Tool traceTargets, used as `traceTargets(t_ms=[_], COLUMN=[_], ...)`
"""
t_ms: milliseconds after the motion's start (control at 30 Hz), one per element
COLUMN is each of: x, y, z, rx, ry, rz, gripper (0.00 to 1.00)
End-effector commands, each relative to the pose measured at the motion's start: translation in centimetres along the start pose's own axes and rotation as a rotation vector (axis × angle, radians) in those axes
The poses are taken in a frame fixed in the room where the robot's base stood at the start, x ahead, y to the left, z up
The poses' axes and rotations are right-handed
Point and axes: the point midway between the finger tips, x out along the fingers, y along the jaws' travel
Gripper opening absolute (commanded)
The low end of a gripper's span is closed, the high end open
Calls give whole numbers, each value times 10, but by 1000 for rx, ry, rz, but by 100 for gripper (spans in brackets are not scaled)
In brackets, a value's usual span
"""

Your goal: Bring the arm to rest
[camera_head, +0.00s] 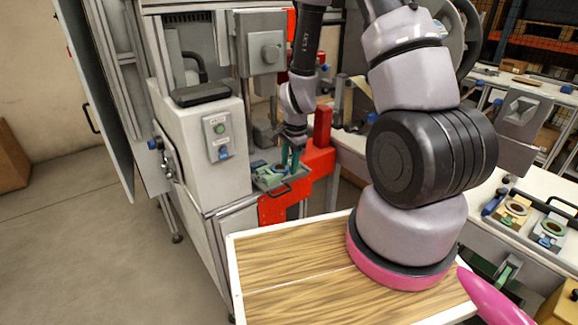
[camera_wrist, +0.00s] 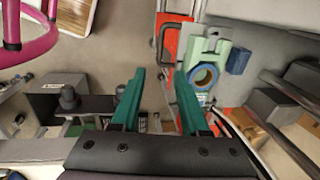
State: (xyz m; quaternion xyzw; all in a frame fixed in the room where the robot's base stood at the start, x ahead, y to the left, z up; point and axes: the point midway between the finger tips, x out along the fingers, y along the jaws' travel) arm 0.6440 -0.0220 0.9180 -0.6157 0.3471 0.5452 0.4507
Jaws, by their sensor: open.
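My arm reaches down from the upper right of the head view to the machine. My gripper (camera_head: 290,160) is at the front of the machine, just above a green holder (camera_head: 283,186). In the wrist view my gripper (camera_wrist: 160,82) shows two green fingers, apart, with nothing between them. The green holder (camera_wrist: 208,48) is to the right of the fingers there. A blue-rimmed ring (camera_wrist: 204,76) sits in it, close to the right finger. I cannot tell whether the finger touches the holder.
The grey machine (camera_head: 200,140) has a button box (camera_head: 217,137) on its front. A red bracket (camera_head: 312,165) stands beside the holder. At right, a white bench (camera_head: 500,195) holds more holders. Open floor is at left.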

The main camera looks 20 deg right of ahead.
Motion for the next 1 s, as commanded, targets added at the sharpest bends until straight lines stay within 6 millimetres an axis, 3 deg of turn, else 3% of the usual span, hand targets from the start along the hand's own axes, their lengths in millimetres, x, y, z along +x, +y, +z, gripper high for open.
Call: traceTargets(t_ms=[167, 267, 367, 633, 833, 1000], x=[-3, -21, -57, -186, -274, -339], y=[-2, -10, -23, -37, -20, 10], z=[0, -2, -3, -2, 4, 11], rx=[-4, -30, -83, -299, -461, -594], ry=[0, -3, -9, -2, 37, 91], rz=[-5, -29, -74, -211, -292, -347], gripper=[45, 45, 45, 45, 45, 45])
